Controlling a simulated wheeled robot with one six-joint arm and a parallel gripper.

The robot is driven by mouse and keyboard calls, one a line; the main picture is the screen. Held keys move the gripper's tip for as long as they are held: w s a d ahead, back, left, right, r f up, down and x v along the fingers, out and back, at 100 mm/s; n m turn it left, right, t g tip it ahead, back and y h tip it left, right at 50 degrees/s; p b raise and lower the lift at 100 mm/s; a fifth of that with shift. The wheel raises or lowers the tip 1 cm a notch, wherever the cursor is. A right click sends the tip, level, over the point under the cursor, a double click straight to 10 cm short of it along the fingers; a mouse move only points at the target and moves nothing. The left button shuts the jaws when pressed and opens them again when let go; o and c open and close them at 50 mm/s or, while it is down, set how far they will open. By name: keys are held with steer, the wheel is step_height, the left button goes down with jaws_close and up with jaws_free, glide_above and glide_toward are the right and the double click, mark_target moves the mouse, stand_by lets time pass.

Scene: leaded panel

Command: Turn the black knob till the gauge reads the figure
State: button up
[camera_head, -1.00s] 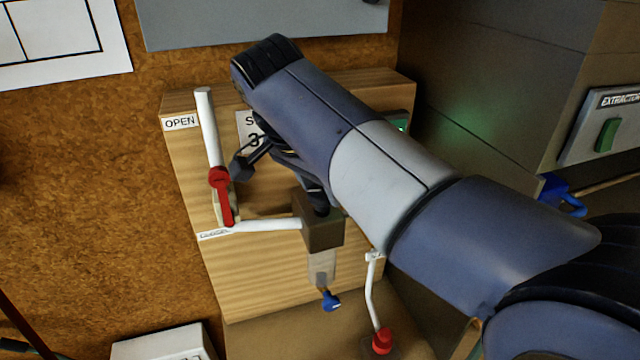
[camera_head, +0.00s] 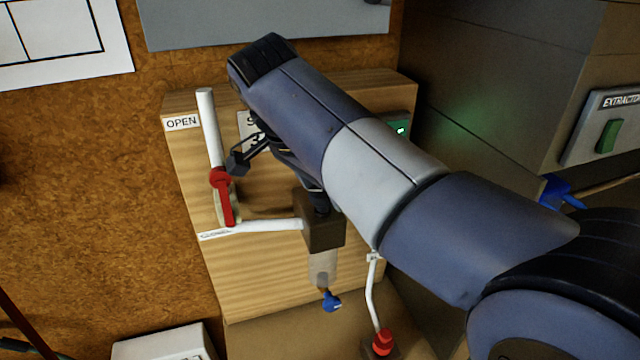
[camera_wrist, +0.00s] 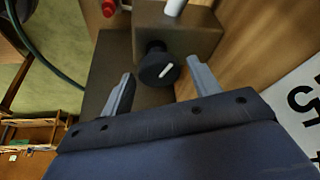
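In the head view my arm hides most of the gripper and knob; the block (camera_head: 324,232) shows below. A small green-lit display (camera_head: 400,129), perhaps the gauge, peeks out behind my arm, its reading not legible. A white card (camera_head: 250,128) with large figures is mostly covered; part of it shows in the wrist view (camera_wrist: 298,105).
A red lever (camera_head: 224,195) and white pipes are on the wooden board (camera_head: 270,280) left of the block. A blue-handled tap (camera_head: 331,300) hangs below, and a red knob (camera_head: 382,342) is at lower right. A grey cabinet stands right.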

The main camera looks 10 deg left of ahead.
steer(key=shift+o, duration=0.4)
steer(key=shift+r, duration=0.1)
steer(key=v, duration=1)
steer(key=shift+s+r, duration=0.15)
steer(key=shift+r, duration=0.05)
steer(key=x, duration=1)
steer(key=shift+f, duration=0.3)
steer(key=shift+r, duration=0.1)
